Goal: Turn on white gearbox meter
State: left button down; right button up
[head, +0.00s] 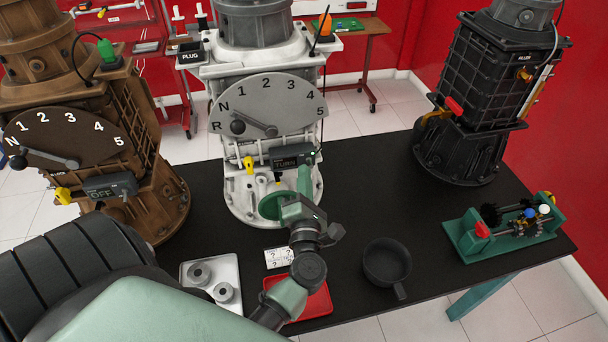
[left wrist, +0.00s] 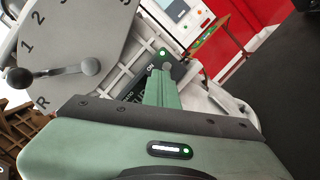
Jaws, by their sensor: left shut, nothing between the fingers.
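The white gearbox (head: 250,75) stands upright in the middle of the head view, with a grey gear dial on its front. Its meter (head: 292,156), a dark box with a display that seems to read "TURN", sits below the dial. My left gripper (head: 306,176) is shut and empty, with its tips at the right end of the meter. In the left wrist view, the shut fingers (left wrist: 163,76) reach the meter's end near an "ON" label and a lit green spot (left wrist: 162,53). The tips cover part of that end, so I cannot tell whether they touch it.
A brown gearbox (head: 150,125) with a meter reading "OFF" stands left; a black gearbox (head: 480,90) stands right. On the black table (head: 370,215) are a metal tray (head: 228,265), red tray (head: 318,302), dark pan (head: 387,262) and green fixture (head: 515,240).

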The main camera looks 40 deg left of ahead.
pick_arm(q)
jog(key=shift+d, duration=0.15)
jog(key=b+v, duration=0.1)
jog(key=v, duration=0.6)
jog(key=shift+s+d+b, duration=0.15)
jog(key=shift+s+b, duration=0.15)
jog(key=shift+b, duration=0.1)
